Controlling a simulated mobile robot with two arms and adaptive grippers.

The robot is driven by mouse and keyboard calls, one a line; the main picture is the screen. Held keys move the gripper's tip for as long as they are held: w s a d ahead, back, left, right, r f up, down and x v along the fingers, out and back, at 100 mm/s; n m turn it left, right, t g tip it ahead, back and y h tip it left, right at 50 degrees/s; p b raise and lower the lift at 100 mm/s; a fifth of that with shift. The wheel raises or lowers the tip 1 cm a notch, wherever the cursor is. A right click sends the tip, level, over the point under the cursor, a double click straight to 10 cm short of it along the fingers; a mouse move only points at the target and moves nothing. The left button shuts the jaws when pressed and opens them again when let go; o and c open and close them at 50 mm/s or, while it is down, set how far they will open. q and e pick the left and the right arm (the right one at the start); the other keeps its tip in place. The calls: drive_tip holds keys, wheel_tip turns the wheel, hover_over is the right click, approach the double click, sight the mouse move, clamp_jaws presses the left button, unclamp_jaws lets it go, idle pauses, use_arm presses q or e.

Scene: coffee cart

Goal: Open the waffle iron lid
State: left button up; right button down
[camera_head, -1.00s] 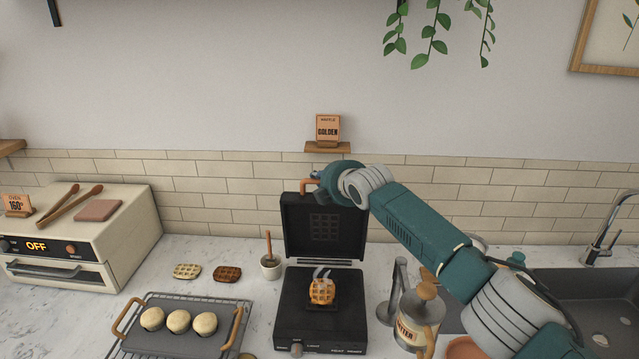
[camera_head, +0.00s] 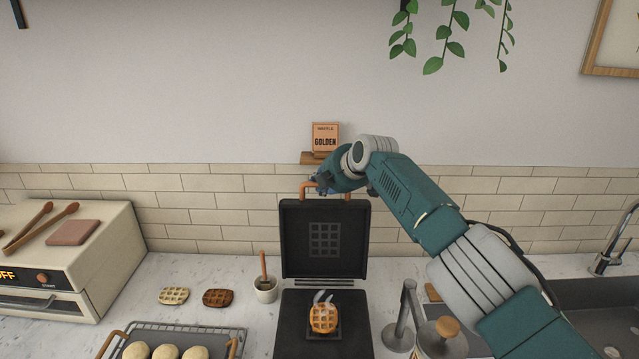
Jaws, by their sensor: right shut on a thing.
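The waffle iron's black lid (camera_head: 325,241) stands raised, close to upright, with its inner grid facing me. Its lower plate (camera_head: 292,335) lies flat on the counter. A golden waffle (camera_head: 323,317) rests on that plate with pale wisps like steam above it. The copper-coloured lid handle (camera_head: 303,187) is at the lid's top edge. My right gripper (camera_head: 316,187) is at this handle, shut on it; the fingers are small and partly hidden by the wrist. My left gripper is not in view.
A cup with a wooden-handled tool (camera_head: 265,289) stands left of the iron. Two waffles (camera_head: 218,297) lie further left, near the oven (camera_head: 75,255). A tray of round pieces (camera_head: 190,329) is at front left. A metal stand (camera_head: 402,325) is close on the right.

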drive_tip(key=shift+s+d+f, duration=0.1)
drive_tip(key=shift+f, duration=0.15)
drive_tip(key=c, duration=1.6)
unclamp_jaws()
drive_tip(key=shift+o, duration=0.2)
drive_tip(key=shift+r, duration=0.1)
drive_tip(key=shift+s+d+r, duration=0.2)
drive_tip(key=shift+r, duration=0.35)
drive_tip(key=shift+v, duration=1.05)
drive_tip(key=v, duration=0.8)
drive_tip(key=shift+s+d, duration=0.25)
